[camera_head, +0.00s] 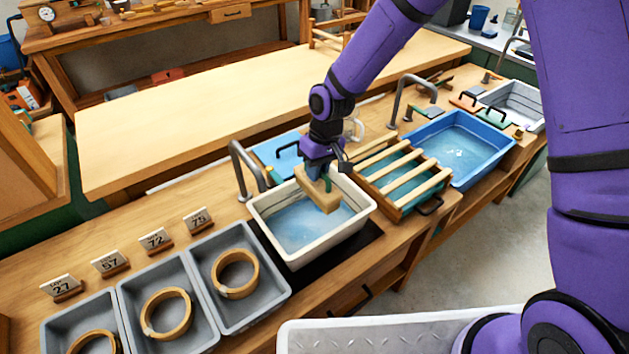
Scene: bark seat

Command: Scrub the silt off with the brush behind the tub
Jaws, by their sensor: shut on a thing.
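A white tub (259,222) of water stands in the middle of the wooden bench. My gripper (318,174) is over the tub's back right part, pointing down. It is shut on a tan, block-like piece (321,200) with a green strip at its side, held over the water. I cannot tell whether this piece is the brush, or whether it touches the water. Behind the tub lies a flat blue piece (268,152) with a dark curved handle; my arm hides part of the area there. No silt can be made out at this size.
Grey trays (252,318) with wooden rings and number cards (197,220) stand at left. A tap (240,165) rises behind the tub. A slatted rack (403,178) and blue basin (512,143) stand at right. The long pale table (230,105) behind is clear.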

